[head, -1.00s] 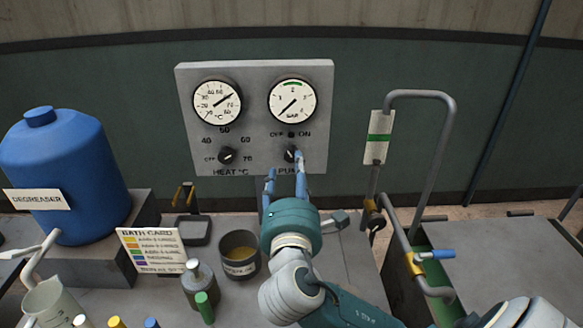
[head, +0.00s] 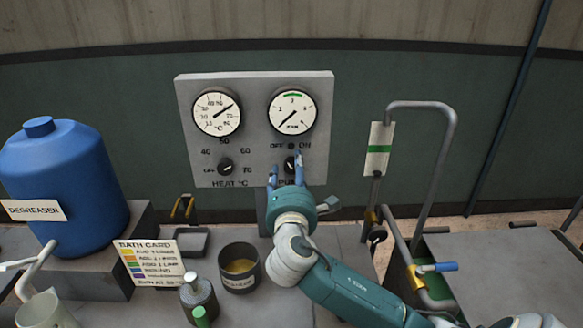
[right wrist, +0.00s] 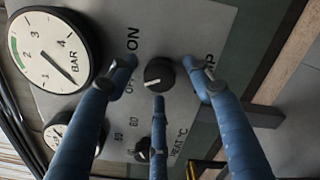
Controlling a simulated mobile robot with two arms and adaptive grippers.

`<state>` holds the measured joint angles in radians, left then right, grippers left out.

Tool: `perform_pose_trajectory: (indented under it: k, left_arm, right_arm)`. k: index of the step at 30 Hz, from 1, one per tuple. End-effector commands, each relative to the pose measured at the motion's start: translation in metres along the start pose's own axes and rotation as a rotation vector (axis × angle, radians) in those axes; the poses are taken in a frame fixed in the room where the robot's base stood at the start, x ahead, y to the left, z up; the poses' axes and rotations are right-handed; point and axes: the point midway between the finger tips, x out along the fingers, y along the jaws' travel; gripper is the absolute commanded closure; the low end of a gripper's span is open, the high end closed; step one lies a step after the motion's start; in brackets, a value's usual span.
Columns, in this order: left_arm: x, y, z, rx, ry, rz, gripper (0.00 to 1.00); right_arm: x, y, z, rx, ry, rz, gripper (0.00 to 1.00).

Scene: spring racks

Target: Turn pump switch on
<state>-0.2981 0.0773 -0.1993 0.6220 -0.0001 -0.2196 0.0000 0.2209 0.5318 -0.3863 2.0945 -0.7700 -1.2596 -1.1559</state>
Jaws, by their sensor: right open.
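The black pump knob (head: 290,164) is at the lower right of the grey control panel (head: 253,150), under the OFF and ON labels. The knob with its pale pointer mark also shows in the right wrist view (right wrist: 159,74); I cannot tell exactly which label it points to. My right gripper (head: 286,170) is open in front of the knob. In the right wrist view its blue fingers spread around the knob, with a gap between them and it; contact is not clear. The BAR gauge (head: 292,112) above has its needle pointing lower left. My left gripper is not in view.
The heat knob (head: 226,167) sits left of the pump knob under the °C gauge (head: 217,112). A blue degreaser jug (head: 62,185), a bath card (head: 153,262) and a dark cup (head: 240,268) stand on the bench. A bent pipe (head: 445,150) rises at the right.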

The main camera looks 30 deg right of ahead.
Motion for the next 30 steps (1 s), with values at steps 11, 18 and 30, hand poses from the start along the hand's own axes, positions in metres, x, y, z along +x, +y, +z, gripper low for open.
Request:
perform_pose_trajectory:
  k: [11, 18, 30]
  left_arm:
    - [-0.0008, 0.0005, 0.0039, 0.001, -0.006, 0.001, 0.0]
    - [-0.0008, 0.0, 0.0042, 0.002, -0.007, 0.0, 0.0]
    - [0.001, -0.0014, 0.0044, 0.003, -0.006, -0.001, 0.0]
  right_arm:
    - [0.0044, -0.0001, -0.0002, 0.0, 0.0, 0.001, 0.55]
    - [0.0041, -0.0003, -0.0003, 0.0, 0.001, 0.0, 0.94]
    - [0.0037, -0.0013, -0.0014, 0.085, 0.003, -0.005, 0.94]
